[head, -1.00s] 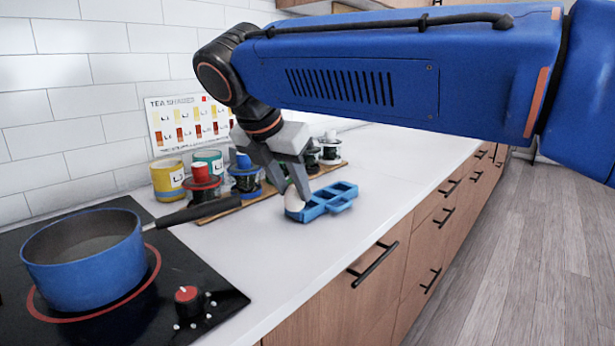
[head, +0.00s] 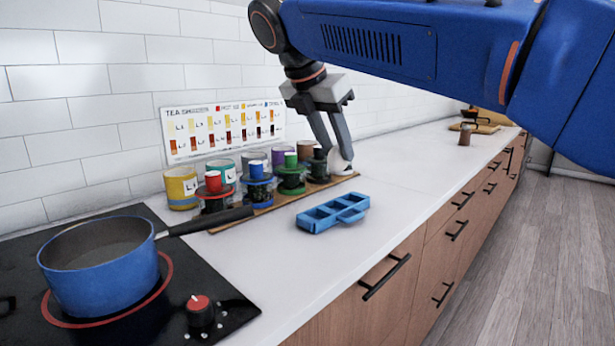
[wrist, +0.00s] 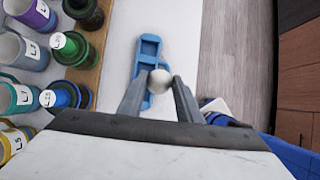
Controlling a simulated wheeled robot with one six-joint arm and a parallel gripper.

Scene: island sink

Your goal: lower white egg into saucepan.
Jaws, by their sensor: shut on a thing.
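My gripper (head: 335,158) is shut on the white egg (head: 340,163) and holds it in the air above the counter, behind the blue egg tray. In the wrist view the egg (wrist: 160,80) sits between the fingertips, with part of the tray behind it. The blue saucepan (head: 100,285) stands on the black cooktop at the far left. Its dark handle points right, toward the tea cups. There is grey content inside the pan, and I cannot tell what it is.
The blue egg tray (head: 312,219) lies on the white counter with its compartments showing. Several cups and jars with coloured lids stand on a wooden board (head: 285,203) by the wall. A red-topped knob (head: 199,305) sits on the cooktop's near right. The counter around the tray is clear.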

